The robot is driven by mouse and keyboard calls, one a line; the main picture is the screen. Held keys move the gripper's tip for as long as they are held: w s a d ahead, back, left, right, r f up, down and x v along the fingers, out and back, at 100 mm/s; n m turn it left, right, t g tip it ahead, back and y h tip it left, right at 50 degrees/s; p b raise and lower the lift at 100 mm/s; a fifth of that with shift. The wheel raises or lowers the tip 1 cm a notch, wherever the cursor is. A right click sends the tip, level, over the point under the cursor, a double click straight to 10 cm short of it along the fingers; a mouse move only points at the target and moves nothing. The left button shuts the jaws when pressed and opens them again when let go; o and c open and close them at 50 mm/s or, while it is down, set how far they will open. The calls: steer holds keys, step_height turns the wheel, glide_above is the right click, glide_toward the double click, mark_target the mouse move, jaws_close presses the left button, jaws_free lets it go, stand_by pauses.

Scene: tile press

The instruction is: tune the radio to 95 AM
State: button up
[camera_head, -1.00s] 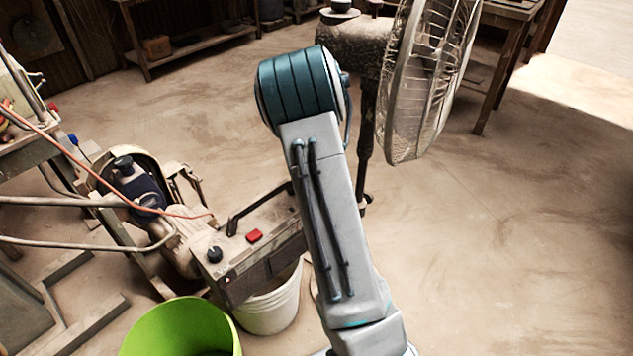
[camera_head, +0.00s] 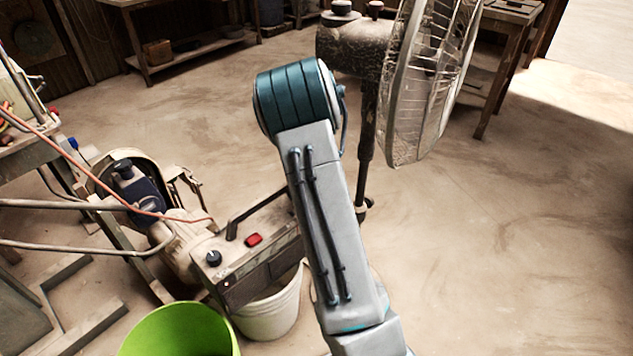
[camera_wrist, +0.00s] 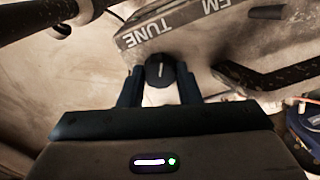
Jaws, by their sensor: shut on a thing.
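The radio (camera_head: 240,262) is a dusty box with a carrying handle (camera_head: 258,207) and a red button (camera_head: 254,240) on top. A dark knob (camera_head: 213,258) is at its left end. My arm covers its right end and hides my gripper in the head view. In the wrist view, my gripper (camera_wrist: 159,80) is shut on a black tuning knob (camera_wrist: 159,70) with a pale pointer line. The knob sits beside the upside-down word TUNE (camera_wrist: 148,34) on the radio (camera_wrist: 215,28). The tuned frequency is not readable.
A white bucket (camera_head: 272,318) is under the radio and a green bucket (camera_head: 180,330) is in front. A large fan (camera_head: 425,85) stands behind my arm. Machinery with an orange cable (camera_head: 85,170) is at left. The floor at right is clear.

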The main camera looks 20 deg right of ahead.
steer(key=shift+m+p, duration=0.3)
steer(key=m+p, duration=0.3)
steer(key=m, duration=0.1)
steer(key=shift+r+m+p, duration=0.15)
steer(key=shift+m+p, duration=0.15)
steer(key=shift+m, duration=0.1)
steer(key=m+p, duration=0.3)
steer(key=m, duration=0.2)
steer(key=shift+m, duration=0.3)
steer(key=o, duration=1)
step_height(320, 180, up, 7)
steer(key=shift+r+p, duration=0.1)
steer(key=shift+p, duration=0.75)
